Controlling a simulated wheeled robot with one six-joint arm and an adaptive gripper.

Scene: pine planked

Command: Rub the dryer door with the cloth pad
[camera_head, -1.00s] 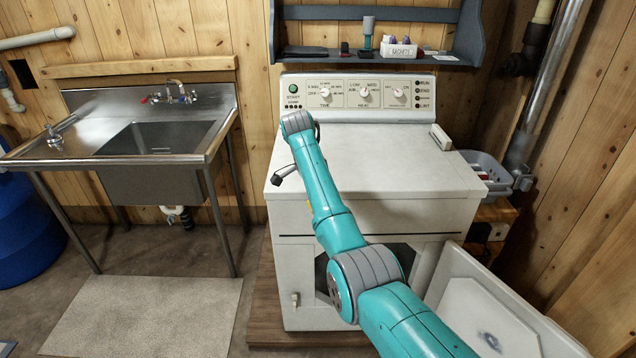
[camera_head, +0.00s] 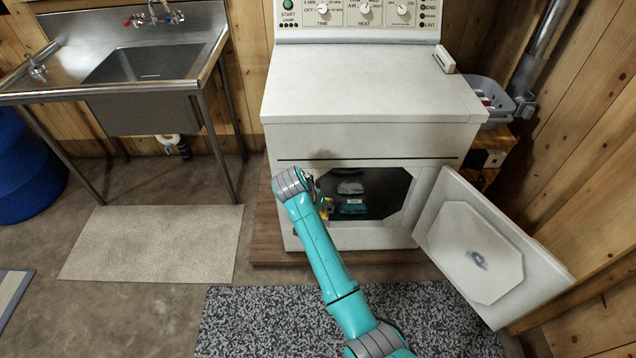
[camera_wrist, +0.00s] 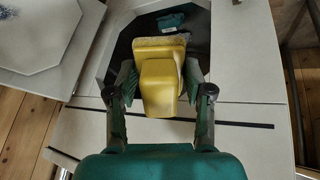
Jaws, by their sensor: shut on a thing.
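The dryer door (camera_head: 440,235) hangs wide open to the right of the dryer's dark opening, with a dark smudge (camera_head: 478,259) on its inner panel. Part of the door also shows at the upper left of the wrist view (camera_wrist: 88,15). My gripper (camera_head: 322,200) is in front of the left part of the opening, apart from the door. In the wrist view my gripper (camera_wrist: 160,88) is shut on the yellow cloth pad (camera_wrist: 160,75), one finger on each side. The pad (camera_head: 327,209) is small and partly hidden by my arm in the head view.
The white dryer (camera_head: 370,100) stands on a wooden plinth. Dark cloth items (camera_head: 352,200) lie inside its drum. A speckled rug (camera_head: 250,320) covers the floor in front. A steel sink (camera_head: 150,75) stands left, and a plank wall (camera_head: 590,130) is close on the right.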

